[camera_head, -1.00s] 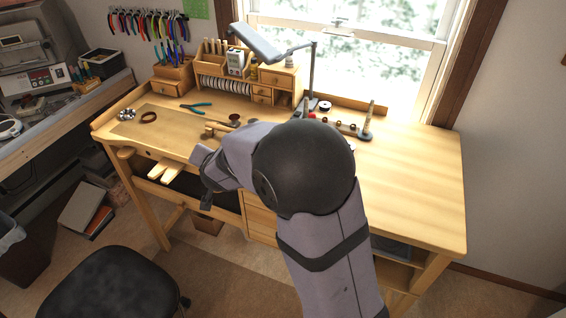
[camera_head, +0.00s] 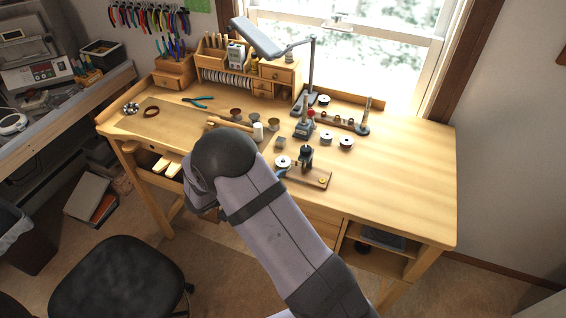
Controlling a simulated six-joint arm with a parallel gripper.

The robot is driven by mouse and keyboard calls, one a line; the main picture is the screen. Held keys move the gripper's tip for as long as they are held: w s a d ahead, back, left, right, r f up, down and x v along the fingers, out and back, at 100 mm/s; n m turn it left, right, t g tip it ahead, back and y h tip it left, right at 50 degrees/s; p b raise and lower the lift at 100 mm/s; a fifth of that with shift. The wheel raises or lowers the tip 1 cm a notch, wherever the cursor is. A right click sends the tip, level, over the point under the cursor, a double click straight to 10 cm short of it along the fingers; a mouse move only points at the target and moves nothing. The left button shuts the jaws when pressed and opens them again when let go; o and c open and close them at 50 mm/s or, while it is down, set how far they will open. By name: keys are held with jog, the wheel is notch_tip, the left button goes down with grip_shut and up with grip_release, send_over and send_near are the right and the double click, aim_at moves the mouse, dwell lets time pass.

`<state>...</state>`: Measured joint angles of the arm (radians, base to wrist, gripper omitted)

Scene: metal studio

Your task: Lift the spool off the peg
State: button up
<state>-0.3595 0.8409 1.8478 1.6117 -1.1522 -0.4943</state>
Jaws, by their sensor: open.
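A wooden stand (camera_head: 318,176) with a dark upright part (camera_head: 306,155) and a small gold disc sits near the bench's front edge. A white spool (camera_head: 283,162) with a dark centre is just left of the upright part, close to my arm. I cannot tell whether it is on a peg or on the bench. More white spools lie on the bench behind the stand, one at centre (camera_head: 326,138), one to its right (camera_head: 346,142) and one farther back (camera_head: 323,99). My arm crosses the front of the bench and hides my gripper; its jaws do not show.
A lamp (camera_head: 312,70), a grey-and-red tool (camera_head: 304,124) and a long rack with a tapered post (camera_head: 366,115) stand behind the spools. A mallet (camera_head: 232,125), small cups and pliers (camera_head: 196,102) are farther left. The bench's right side (camera_head: 410,170) is clear.

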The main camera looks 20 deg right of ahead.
aim_at(282, 161)
jog(key=shift+f+p+x, duration=0.2)
jog(key=shift+p+x, duration=1.6)
jog(key=shift+x, duration=1.55)
jog(key=shift+a, duration=0.1)
jog(key=shift+s, duration=0.1)
jog(key=shift+c, duration=0.3)
jog(key=c, duration=1.2)
jog(key=shift+r, duration=0.2)
jog(key=shift+r+b, duration=1.6)
jog(key=shift+r, duration=3.25)
